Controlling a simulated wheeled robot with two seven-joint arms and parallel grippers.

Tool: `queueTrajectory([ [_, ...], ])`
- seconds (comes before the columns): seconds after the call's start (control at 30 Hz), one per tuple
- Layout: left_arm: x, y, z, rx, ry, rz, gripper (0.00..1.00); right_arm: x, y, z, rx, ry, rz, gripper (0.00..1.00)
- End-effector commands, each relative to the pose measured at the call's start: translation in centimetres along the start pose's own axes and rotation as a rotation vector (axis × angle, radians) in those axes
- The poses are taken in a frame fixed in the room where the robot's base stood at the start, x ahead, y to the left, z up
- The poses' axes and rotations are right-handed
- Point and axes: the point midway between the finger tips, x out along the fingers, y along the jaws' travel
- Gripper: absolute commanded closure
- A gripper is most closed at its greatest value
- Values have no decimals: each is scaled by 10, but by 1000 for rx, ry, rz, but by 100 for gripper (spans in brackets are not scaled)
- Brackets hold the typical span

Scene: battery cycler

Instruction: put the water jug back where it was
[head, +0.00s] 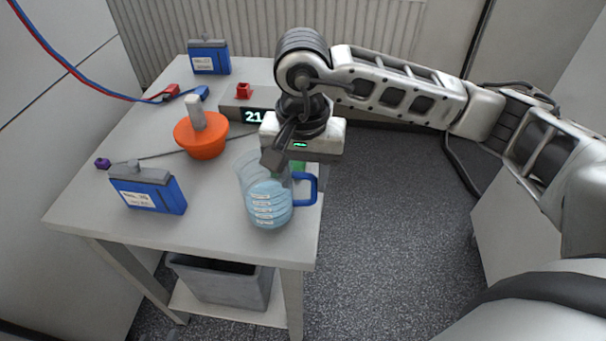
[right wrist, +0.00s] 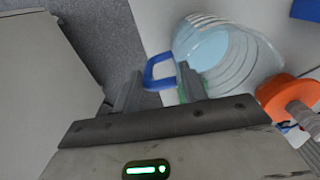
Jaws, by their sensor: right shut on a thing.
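The water jug (head: 266,205) is clear with a blue handle and pale blue water inside. It is at the front right of the table, leaning slightly in the head view; I cannot tell whether its base touches the tabletop. My right gripper (head: 285,160) is above and behind it, fingers pointing down. In the right wrist view the jug (right wrist: 215,50) is ahead, and its blue handle lies between the fingers of my right gripper (right wrist: 160,82), which is shut on it. A green patch (head: 298,166) shows behind the jug, mostly hidden. My left gripper is not in view.
An orange bowl-shaped thing with a pale grip (head: 201,145) stands left of the jug. Blue battery packs (head: 147,190) (head: 209,58) stand front left and back. A display reading 21 (head: 253,116) is behind. A grey bin (head: 220,282) sits below the table (head: 215,222).

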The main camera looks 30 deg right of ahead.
Motion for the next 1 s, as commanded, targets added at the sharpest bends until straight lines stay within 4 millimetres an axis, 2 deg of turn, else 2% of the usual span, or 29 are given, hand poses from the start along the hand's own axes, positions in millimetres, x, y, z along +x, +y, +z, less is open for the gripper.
queueTrajectory([
  [0.13, -1, -1, -2, 7, -2, -3, 64, 10, -1, 0, 0, 1, -3, 100],
  [0.5, 4, -1, 6, 2, -6, 1, 64, 16, -1, 0, 0, 2, -4, 100],
  [0.53, 3, 0, 5, 0, -5, 2, 64, 15, -1, 0, 0, 1, -2, 52],
  [0.6, 2, 0, 4, 0, -5, 2, 64, 14, -1, 0, 0, 1, -1, 36],
  [0.87, 1, 0, 1, 1, 0, 2, 64, 13, -1, 0, 0, 1, -1, 36],
  [1.0, -2, -1, -3, 8, -1, -2, 64, 6, -1, 0, 0, 2, -3, 36],
])
